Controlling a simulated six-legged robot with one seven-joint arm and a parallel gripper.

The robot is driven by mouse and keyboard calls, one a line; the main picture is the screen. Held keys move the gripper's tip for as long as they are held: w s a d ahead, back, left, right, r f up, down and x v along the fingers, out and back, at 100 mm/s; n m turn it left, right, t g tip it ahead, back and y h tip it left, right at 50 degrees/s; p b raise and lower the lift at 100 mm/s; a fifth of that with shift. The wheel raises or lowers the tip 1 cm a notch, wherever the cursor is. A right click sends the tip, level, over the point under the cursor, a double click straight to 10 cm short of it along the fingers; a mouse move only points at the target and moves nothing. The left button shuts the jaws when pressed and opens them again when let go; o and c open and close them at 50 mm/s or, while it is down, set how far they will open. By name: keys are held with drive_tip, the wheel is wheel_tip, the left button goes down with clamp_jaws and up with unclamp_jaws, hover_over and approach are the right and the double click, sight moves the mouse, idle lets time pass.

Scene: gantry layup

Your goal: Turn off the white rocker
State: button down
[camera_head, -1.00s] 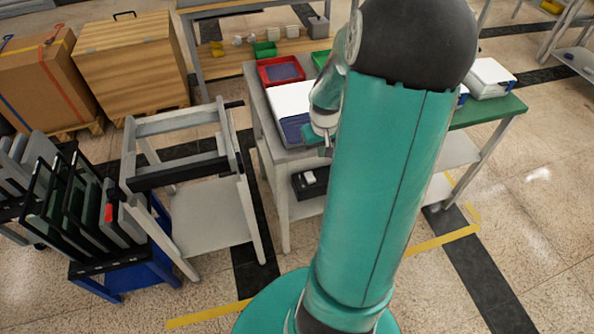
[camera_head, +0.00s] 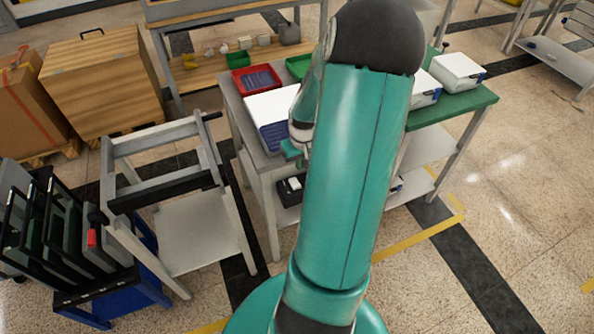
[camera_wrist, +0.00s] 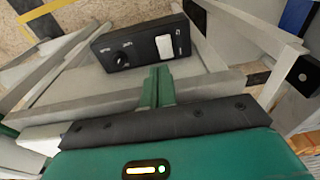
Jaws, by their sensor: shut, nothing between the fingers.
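A black control box (camera_wrist: 140,53) shows in the wrist view, with a round dark knob (camera_wrist: 122,59) at its left and the white rocker (camera_wrist: 165,46) towards its right. Small white markings are on its face. I cannot tell which side of the rocker is pressed. In the head view the box (camera_head: 283,193) is on the lower shelf of the workbench, partly hidden by my arm. My gripper (camera_wrist: 158,76) is shut and empty. In the wrist view its fingertips appear just below the box, apart from the rocker. In the head view my gripper (camera_head: 293,151) is by the bench's front edge.
The workbench (camera_head: 238,115) carries a red tray (camera_head: 257,80) and a white-and-blue case (camera_head: 268,117). A grey frame cart (camera_head: 200,232) stands left of it, beside a blue rack (camera_head: 118,290) of panels. Open floor (camera_head: 520,200) lies to the right.

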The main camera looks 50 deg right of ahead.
sight(298, 185)
drive_tip(key=f, duration=0.6)
drive_tip(key=w+f, duration=0.1)
drive_tip(key=f, duration=0.2)
drive_tip(key=shift+w+d+f, duration=0.1)
drive_tip(key=shift+d+f, duration=0.1)
drive_tip(key=shift+s+a+f, duration=0.15)
drive_tip(key=shift+s+f, duration=0.05)
drive_tip(key=shift+f, duration=0.1)
